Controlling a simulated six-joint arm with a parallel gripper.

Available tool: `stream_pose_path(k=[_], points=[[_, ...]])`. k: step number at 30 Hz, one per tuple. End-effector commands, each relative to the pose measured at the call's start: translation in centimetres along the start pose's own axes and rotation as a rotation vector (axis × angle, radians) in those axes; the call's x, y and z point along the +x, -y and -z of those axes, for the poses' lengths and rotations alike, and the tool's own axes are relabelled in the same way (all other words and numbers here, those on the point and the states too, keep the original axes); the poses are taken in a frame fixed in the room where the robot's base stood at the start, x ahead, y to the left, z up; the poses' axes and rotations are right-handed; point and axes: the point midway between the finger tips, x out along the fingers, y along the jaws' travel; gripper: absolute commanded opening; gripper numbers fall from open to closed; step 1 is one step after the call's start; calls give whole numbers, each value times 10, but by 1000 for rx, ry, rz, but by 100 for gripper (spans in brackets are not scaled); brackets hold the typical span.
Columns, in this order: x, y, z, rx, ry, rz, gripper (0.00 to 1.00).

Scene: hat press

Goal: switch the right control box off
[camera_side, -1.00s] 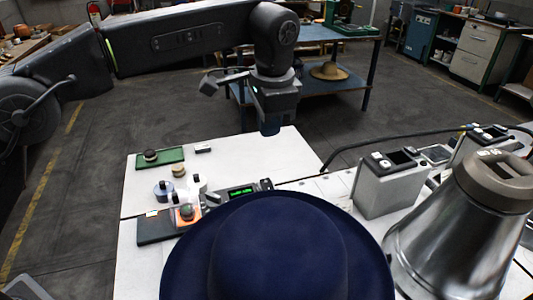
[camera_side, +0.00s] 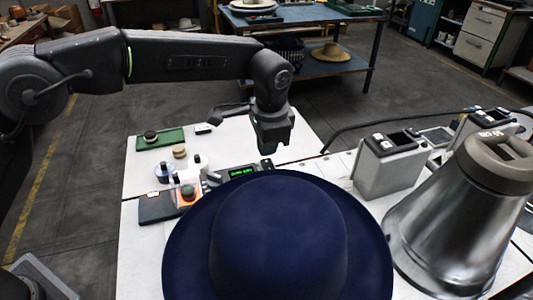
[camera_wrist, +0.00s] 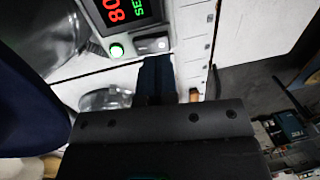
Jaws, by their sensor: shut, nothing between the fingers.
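Two grey control boxes stand on the white table's right side in the side view: a nearer one (camera_side: 390,172) and one farther right (camera_side: 480,125), partly behind the metal cone. Each has a dark screen and small pale controls on top. The wrist view shows a control box (camera_wrist: 165,18) with a red and green display (camera_wrist: 125,10), a lit green button (camera_wrist: 117,50) and a rocker switch (camera_wrist: 152,46). It looks like the nearer box. My gripper (camera_side: 267,153) is shut and empty, left of the nearer box; its fingertips (camera_wrist: 157,62) appear just below the switch in the wrist view.
A large blue hat (camera_side: 280,235) fills the front. A metal cone (camera_side: 455,225) stands right of it. A small device with a green display (camera_side: 243,172) and a lit orange-red unit (camera_side: 188,192) lie left. A black cable (camera_side: 370,124) arches behind the boxes.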

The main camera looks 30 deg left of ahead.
Motion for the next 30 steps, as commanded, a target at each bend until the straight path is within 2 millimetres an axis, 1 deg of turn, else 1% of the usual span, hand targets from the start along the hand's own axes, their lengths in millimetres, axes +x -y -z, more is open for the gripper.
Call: stream_pose_path(k=[1,3,7,11,20,23,29,30], points=[[9,0,0,0,2,-1,0],[17,0,0,-1,0,0,0],[27,0,0,-1,-2,1,0],[31,0,0,-1,-3,1,0],[31,0,0,-2,-2,-2,0],[36,2,0,-5,1,-41,0],[44,5,0,-4,5,-183,0],[44,3,0,0,6,-177,0]])
